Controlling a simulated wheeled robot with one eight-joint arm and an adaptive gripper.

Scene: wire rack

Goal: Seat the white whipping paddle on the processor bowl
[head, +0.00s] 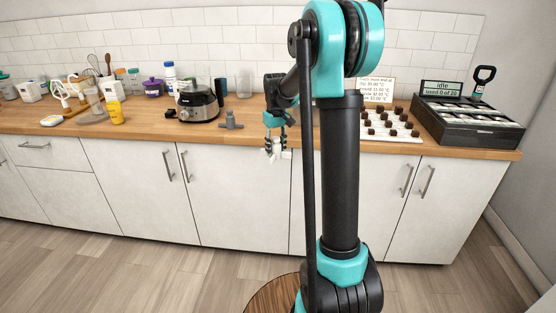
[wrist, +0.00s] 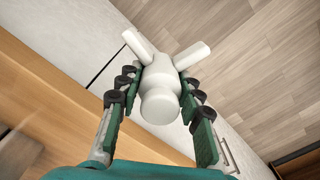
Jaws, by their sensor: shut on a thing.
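My gripper (head: 276,150) is shut on the white whipping paddle (wrist: 160,85), its fingers (wrist: 158,105) pressing on both sides of the paddle's hub. In the wrist view the paddle's two arms spread away from me. In the head view the paddle (head: 285,154) shows small and partly hidden by the fingers, in front of the counter's front edge. The inside of the bowl is too small to make out.
A grey attachment (head: 231,121) stands on the wooden counter (head: 150,130) between the processor and my gripper. A tray of chocolates (head: 391,130) and a black case (head: 468,125) are right.

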